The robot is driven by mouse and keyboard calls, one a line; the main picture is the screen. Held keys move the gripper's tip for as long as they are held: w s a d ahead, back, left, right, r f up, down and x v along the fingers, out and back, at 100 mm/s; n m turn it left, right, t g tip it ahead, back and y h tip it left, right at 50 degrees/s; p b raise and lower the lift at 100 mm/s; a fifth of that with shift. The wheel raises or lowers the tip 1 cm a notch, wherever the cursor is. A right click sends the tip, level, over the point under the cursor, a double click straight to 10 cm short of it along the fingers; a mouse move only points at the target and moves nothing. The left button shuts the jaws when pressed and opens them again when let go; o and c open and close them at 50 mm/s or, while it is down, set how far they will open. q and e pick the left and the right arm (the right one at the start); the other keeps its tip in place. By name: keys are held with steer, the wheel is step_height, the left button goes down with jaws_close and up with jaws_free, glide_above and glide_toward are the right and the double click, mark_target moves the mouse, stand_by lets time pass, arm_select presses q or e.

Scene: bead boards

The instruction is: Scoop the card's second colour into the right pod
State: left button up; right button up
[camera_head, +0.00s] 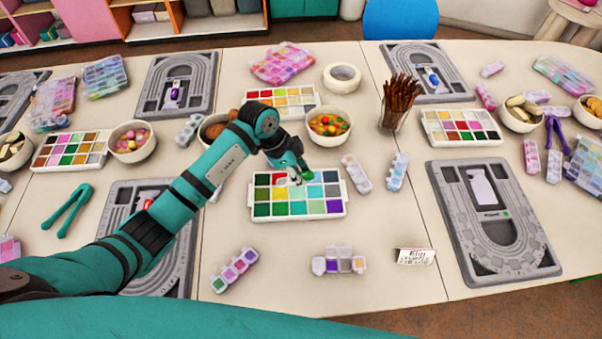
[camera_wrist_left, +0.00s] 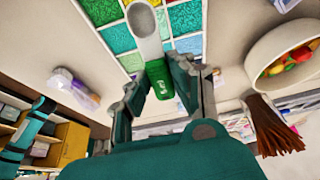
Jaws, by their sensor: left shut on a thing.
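My left gripper (camera_head: 297,172) is above the bead tray (camera_head: 299,217), a white tray of red, green, teal and blue squares. In the left wrist view my left gripper (camera_wrist_left: 160,78) is shut on a scoop's green handle (camera_wrist_left: 160,88). The scoop's pale bowl (camera_wrist_left: 146,25) is over the coloured squares; I cannot tell whether it holds beads. A white card (camera_head: 414,256) stands at front right, its writing too small to read. One pod (camera_head: 236,269) with purple, pink and green parts lies front left. Another pod (camera_head: 338,262) with grey, purple and orange parts lies front centre. My right gripper is out of view.
A grey board (camera_head: 533,258) is at right. The front table is mostly clear.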

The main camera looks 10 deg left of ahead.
mark_target(287, 180)
arm_select(q)
steer(key=shift+s+a+f+h+b, duration=0.15)
steer(key=shift+f+h+b, duration=0.25)
steer(key=shift+b, duration=0.5)
steer(key=shift+a+f+h+b, duration=0.35)
steer(key=shift+f+b, duration=0.1)
steer(key=shift+b, duration=0.4)
steer(key=shift+s+a+f+h+b, duration=0.15)
steer(key=shift+f+h+b, duration=0.25)
steer(key=shift+b, duration=0.5)
steer(key=shift+w+a+f, duration=0.1)
steer(key=shift+f, duration=0.15)
steer(key=shift+a+f, duration=0.2)
steer(key=shift+f, duration=0.7)
